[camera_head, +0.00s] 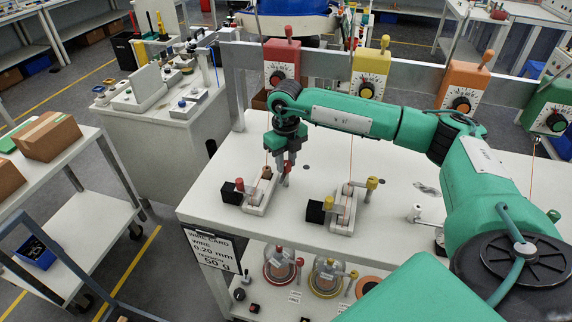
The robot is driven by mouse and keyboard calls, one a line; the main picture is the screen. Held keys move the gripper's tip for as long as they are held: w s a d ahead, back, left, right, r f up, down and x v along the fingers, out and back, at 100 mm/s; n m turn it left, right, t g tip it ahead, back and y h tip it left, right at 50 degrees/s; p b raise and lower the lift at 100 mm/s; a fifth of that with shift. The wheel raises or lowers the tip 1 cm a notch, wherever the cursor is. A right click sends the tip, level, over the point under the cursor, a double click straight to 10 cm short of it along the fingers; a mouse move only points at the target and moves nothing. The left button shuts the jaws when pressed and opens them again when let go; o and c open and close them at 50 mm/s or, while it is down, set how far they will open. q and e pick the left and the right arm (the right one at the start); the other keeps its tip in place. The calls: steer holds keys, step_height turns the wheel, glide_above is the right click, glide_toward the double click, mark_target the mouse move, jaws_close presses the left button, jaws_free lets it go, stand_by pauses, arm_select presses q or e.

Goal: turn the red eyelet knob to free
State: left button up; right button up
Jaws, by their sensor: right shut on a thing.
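A thin wire runs up from the unit toward the red dial box (281,62) behind. My left gripper is not in view.
A similar yellow unit (344,210) with its yellow knob (372,183) stands to the right. Yellow (369,75), orange (463,88) and green (549,106) dial boxes hang on the rail behind. Glass domes sit on the lower shelf. The bench front left is clear.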

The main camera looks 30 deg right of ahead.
mark_target(286, 162)
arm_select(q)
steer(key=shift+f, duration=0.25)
arm_select(e)
steer(key=shift+w+n, duration=0.1)
steer(key=shift+n, duration=0.3)
steer(key=shift+r, duration=0.1)
steer(key=o, duration=1)
step_height(286, 162, up, 7)
steer(key=shift+f+b, duration=0.1)
steer(key=shift+b, duration=0.9)
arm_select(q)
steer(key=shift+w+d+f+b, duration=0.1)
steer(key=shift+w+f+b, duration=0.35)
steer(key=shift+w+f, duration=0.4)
arm_select(e)
step_height(286, 162, up, 7)
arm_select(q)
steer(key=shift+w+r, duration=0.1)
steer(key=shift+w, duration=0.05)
